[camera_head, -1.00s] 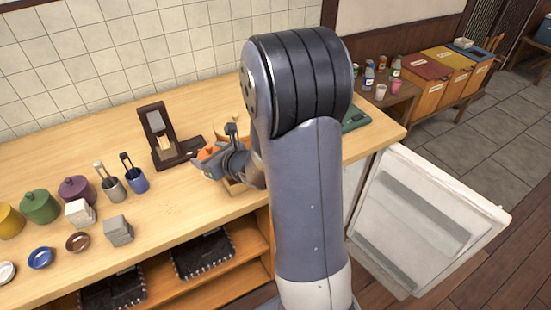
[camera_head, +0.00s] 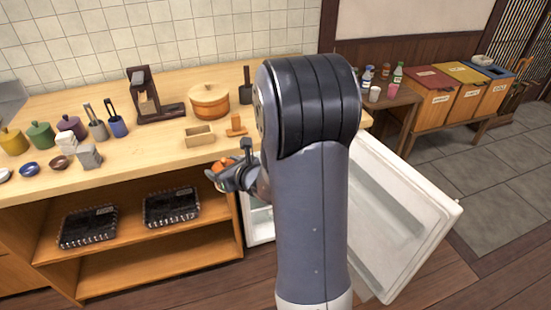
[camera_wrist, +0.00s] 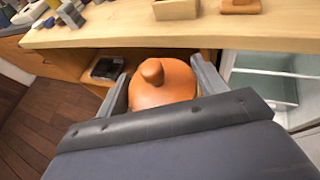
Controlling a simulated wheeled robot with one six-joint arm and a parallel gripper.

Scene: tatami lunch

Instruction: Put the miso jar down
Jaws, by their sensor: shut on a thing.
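The miso jar, with an orange lid and a round knob, sits between the fingers of my gripper; its lid (camera_wrist: 165,85) fills the middle of the wrist view. In the head view only a bit of the orange jar (camera_head: 219,166) shows at the end of my arm. My gripper (camera_head: 226,176) is shut on the jar, in front of the wooden counter's front edge, with the jar apart from the counter. In the wrist view my gripper's fingers (camera_wrist: 161,88) flank the jar on both sides. The jar's lower body is hidden.
The wooden counter (camera_head: 170,147) has bare room along its front, near a small open wooden box (camera_head: 200,136) and a lidded wooden tub (camera_head: 210,102). Below are shelves with dark baskets (camera_head: 171,206). An open fridge (camera_head: 261,222) has its white door (camera_head: 405,225) swung out at right.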

